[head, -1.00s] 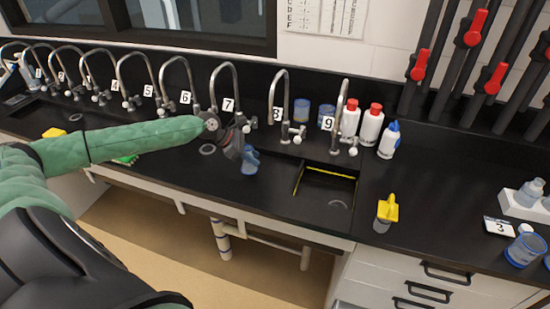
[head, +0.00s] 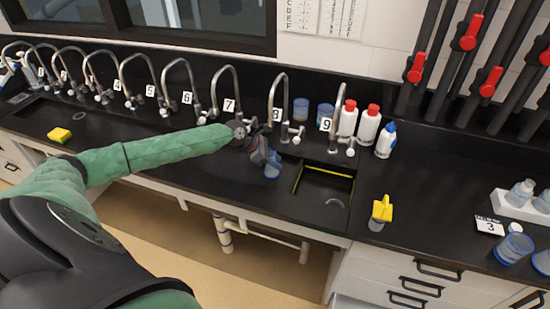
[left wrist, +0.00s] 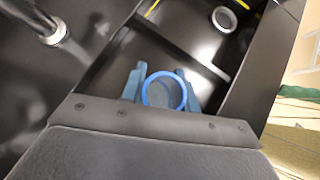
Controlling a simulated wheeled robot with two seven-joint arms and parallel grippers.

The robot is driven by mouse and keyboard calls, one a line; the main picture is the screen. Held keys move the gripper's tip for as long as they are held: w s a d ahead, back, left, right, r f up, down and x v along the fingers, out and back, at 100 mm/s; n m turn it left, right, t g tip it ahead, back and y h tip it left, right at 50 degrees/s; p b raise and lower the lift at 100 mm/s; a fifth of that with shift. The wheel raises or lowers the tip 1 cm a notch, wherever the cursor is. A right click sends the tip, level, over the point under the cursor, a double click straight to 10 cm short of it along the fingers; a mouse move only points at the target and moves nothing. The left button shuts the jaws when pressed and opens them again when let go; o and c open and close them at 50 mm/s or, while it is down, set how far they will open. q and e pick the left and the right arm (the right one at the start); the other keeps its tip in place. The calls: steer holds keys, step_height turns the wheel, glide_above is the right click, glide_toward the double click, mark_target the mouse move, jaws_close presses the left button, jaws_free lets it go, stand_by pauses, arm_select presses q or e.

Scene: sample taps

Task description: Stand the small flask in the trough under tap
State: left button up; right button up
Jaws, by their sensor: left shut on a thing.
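My left gripper (head: 270,165) reaches in from the left and is over the black trough (head: 215,165), near taps 7 and 8. In the left wrist view, its two blue fingers (left wrist: 160,85) are shut on the small flask (left wrist: 163,95), with one finger on each side of its round blue rim. The flask is seen from above, and its base is hidden, so I cannot tell whether it touches the trough floor. Numbered taps line the back, including tap 7 (head: 216,92), tap 8 (head: 276,105) and tap 9 (head: 338,118). My right gripper is not in view.
A yellow-edged basin (head: 325,185) with a round drain lies right of the gripper. Red-capped bottles (head: 368,125) stand behind it. A yellow-topped container (head: 381,212) stands on the counter. A number 3 card (head: 489,226) and blue-rimmed beakers (head: 514,249) are further right.

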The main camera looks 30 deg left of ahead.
arm_select(q)
steer(key=shift+f, duration=0.1)
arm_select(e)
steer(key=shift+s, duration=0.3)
arm_select(q)
steer(key=o, duration=1)
steer(key=shift+o, duration=0.2)
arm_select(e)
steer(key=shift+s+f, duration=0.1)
arm_select(q)
steer(key=shift+s+a, duration=0.1)
steer(key=shift+a, duration=0.05)
steer(key=b+v, duration=0.4)
steer(key=v, duration=0.7)
steer(key=shift+s+a+r, duration=0.2)
steer(key=shift+r, duration=0.1)
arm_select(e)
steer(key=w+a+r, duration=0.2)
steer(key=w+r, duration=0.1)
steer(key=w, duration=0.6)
